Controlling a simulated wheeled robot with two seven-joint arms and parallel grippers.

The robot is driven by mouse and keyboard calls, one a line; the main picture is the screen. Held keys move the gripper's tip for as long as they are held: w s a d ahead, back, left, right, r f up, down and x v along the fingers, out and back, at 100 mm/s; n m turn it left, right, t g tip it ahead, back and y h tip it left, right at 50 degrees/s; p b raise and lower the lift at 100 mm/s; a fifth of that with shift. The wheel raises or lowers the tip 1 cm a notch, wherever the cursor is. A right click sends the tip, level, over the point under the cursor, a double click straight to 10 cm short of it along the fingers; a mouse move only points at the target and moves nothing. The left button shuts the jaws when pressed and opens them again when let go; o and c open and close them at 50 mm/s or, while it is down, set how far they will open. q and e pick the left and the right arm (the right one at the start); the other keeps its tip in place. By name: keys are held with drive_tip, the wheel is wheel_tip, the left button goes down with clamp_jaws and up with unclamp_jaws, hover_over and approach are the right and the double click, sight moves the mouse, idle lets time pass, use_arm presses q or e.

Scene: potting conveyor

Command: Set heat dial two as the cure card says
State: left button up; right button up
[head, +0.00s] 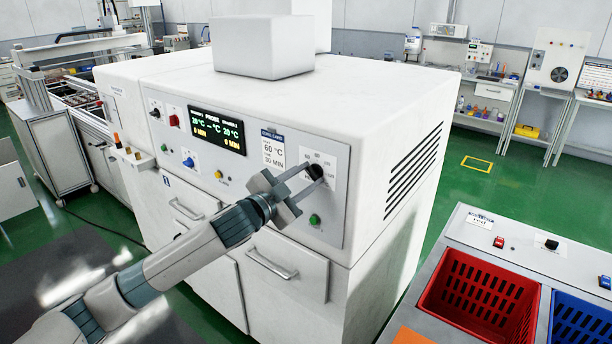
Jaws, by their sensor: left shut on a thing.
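The white oven cabinet (395,110) stands in the middle with a grey control panel on its front. The cure card (273,150) on the panel reads 60 °C and 30 MIN. The display (217,130) left of it shows 20 °C for both chambers, with 0 MIN under each. My left gripper (312,178) is shut on the black dial (315,171) right of the card, its fingers to either side. The dial's pointer and scale are too small to read. A green button (314,219) sits below the dial. My right gripper is out of view.
More knobs and buttons, with a blue one (189,162), sit on the panel's left part. Drawer handles (272,264) stick out below it. A red basket (480,295) and a blue basket (580,320) stand at the lower right. Green floor lies open behind them.

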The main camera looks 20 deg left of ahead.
use_arm(q)
drive_tip(key=shift+m, duration=0.5)
drive_tip(key=o, duration=1.1)
